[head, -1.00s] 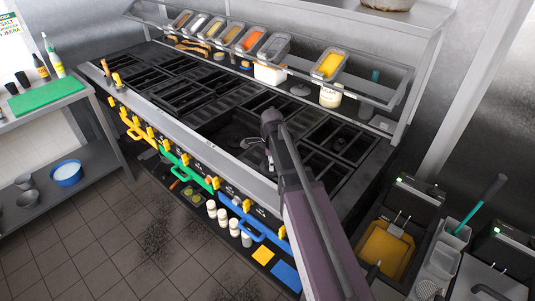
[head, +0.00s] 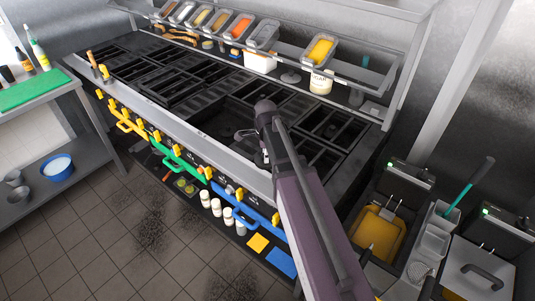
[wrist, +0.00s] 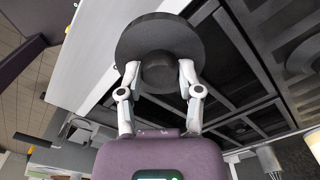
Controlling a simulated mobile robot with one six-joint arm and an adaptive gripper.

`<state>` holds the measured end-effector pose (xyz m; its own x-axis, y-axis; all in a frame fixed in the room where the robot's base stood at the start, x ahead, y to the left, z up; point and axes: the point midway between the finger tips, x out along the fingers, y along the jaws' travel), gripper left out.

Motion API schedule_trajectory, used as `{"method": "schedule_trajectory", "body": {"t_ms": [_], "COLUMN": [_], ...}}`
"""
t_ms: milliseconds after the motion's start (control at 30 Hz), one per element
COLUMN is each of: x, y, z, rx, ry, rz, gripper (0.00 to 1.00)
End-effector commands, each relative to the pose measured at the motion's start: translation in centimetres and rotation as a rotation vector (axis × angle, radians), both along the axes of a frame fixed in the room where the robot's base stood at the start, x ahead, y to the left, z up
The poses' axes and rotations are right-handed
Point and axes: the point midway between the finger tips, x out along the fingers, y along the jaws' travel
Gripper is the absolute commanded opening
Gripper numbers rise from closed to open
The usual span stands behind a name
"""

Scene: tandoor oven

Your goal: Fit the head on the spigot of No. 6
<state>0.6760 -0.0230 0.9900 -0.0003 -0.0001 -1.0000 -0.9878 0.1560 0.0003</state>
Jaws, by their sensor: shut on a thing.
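The burner head is a dark round disc (wrist: 160,32) with a short hub, seen in the wrist view. My gripper (wrist: 160,75) has its two pale fingers shut on the hub, one on each side. In the head view my gripper (head: 248,134) is small and partly hidden by my arm, over the front part of the black range (head: 215,110). The head is held above the range, close to its steel front edge. I cannot make out the spigot of No. 6 or read which burner is which.
Black grates (head: 170,85) cover much of the range. A gap without a grate (head: 235,118) shows near my gripper. Yellow knobs and coloured rails (head: 180,160) line the front. A shelf with food pans (head: 320,48) runs behind. Fryers (head: 378,228) stand at the right.

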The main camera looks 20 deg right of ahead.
Motion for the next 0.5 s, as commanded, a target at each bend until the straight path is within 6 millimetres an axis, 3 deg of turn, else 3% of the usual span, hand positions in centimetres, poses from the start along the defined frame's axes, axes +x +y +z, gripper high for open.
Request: {"method": "schedule_trajectory", "body": {"t_ms": [67, 500], "x": [0.0, 0.0], "y": [0.0, 0.0], "z": [0.0, 1.2], "rx": [0.0, 0.0], "ry": [0.0, 0.0], "rz": [0.0, 0.0], "gripper": [0.0, 0.0]}}
